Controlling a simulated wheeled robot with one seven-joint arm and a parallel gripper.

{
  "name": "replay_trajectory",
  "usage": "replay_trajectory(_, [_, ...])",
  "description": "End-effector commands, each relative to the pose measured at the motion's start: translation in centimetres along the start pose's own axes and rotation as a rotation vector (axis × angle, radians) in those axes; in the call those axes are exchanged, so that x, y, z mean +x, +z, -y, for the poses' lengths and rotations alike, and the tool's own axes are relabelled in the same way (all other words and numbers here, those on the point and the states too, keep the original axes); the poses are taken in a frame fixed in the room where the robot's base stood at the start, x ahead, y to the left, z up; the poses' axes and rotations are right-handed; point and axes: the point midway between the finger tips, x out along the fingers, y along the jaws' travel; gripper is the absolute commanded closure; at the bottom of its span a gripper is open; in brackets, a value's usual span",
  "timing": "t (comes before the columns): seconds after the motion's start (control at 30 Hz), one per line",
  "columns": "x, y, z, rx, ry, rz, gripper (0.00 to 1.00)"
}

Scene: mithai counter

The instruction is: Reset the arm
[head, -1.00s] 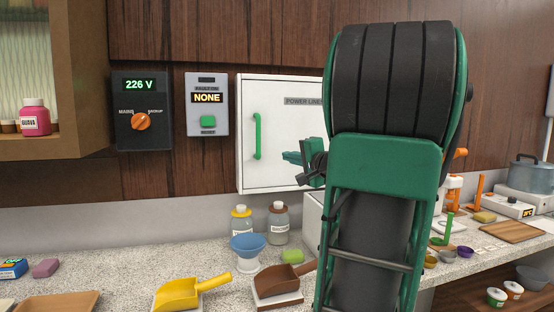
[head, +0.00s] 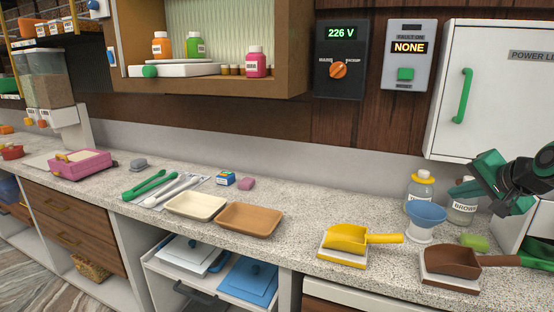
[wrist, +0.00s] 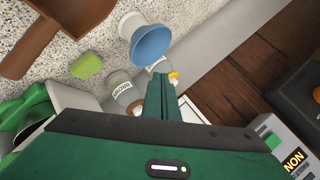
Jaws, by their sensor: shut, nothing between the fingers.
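My gripper (head: 463,191) is at the right of the head view, in front of the wall below the white cabinet and above the counter. Its green fingers are shut with nothing between them. In the wrist view the closed fingers (wrist: 166,97) overlap the bottles on the counter behind them. The blue funnel cup (head: 426,214) and the brown-labelled bottle (head: 461,211) stand below and beside the gripper in the head view. I cannot tell the exact gap between them.
A yellow scoop (head: 350,238) and a brown scoop (head: 455,262) rest on stands at the front. The white cabinet (head: 490,100) with a green handle is close above my arm. A tan tray (head: 249,219) and cream tray (head: 196,206) lie left. Free counter lies between tray and yellow scoop.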

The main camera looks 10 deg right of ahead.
Motion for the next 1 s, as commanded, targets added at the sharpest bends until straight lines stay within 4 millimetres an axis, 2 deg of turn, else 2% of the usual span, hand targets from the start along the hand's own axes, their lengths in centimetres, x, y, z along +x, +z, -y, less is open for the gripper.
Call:
replay_trajectory(0.03, [0.1,3.2,-0.9,-0.072,0.063,0.072,1.00])
replay_trajectory(0.13, [-0.7,8.8,-4.2,-0.216,0.212,0.224,1.00])
replay_trajectory(0.2, [-2.0,12.4,-6.6,-0.312,0.308,0.334,1.00])
replay_trajectory(0.3, [-4.7,16.5,-9.8,-0.425,0.425,0.482,1.00])
replay_trajectory(0.4, [-7.3,19.3,-12.3,-0.503,0.513,0.602,1.00])
replay_trajectory(0.5, [-9.4,21.0,-13.8,-0.549,0.569,0.684,1.00])
replay_trajectory(0.6, [-10.6,21.7,-14.7,-0.568,0.599,0.727,1.00])
replay_trajectory(1.0, [-10.7,21.8,-14.8,-0.571,0.602,0.733,1.00])
